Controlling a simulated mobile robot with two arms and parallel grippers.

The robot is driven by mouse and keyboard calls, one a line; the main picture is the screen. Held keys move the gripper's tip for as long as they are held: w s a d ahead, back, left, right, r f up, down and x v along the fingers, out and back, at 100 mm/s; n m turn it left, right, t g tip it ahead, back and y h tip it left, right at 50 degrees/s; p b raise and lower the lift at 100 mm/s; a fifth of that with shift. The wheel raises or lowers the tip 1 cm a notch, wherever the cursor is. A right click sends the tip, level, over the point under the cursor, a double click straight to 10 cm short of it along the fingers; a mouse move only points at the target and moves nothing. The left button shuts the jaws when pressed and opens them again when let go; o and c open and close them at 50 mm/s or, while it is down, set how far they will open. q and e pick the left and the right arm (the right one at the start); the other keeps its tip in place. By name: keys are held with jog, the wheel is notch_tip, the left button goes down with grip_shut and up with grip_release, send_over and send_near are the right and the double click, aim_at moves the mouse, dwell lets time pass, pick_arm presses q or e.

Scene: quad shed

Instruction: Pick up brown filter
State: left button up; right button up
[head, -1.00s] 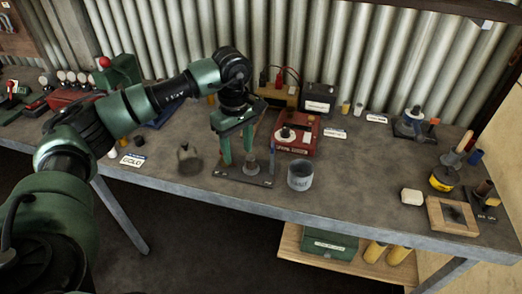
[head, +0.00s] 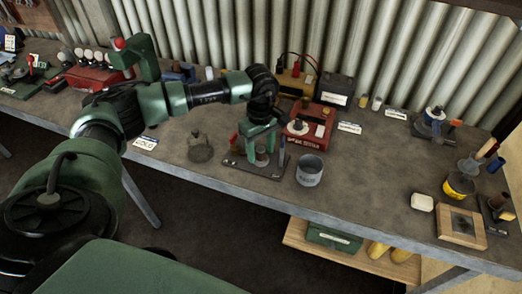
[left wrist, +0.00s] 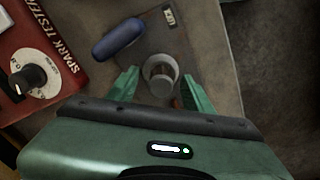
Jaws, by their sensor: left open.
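My left gripper (head: 264,153) is open, pointing down over a dark plate (head: 238,163) on the bench. In the left wrist view its green fingers (left wrist: 160,78) stand on either side of a short grey-brown cylinder (left wrist: 161,68) with a paler round top. I cannot tell whether they touch it. A small reddish-brown patch (left wrist: 177,102) shows by the right finger, mostly hidden by the gripper. A dark blue rounded piece (left wrist: 118,39) lies beside the cylinder. I cannot tell which brown piece is the filter. My right gripper is not in view.
A grey cup (head: 310,172) stands close right of the plate, and a grey flask-like object (head: 200,150) to its left. The red spark tester (head: 312,118) is just behind. A yellow tin (head: 459,187) and wooden frame (head: 460,228) are farther right.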

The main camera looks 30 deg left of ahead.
aim_at(261, 148)
pick_arm(q)
grip_shut()
jog(key=shift+r, duration=0.15)
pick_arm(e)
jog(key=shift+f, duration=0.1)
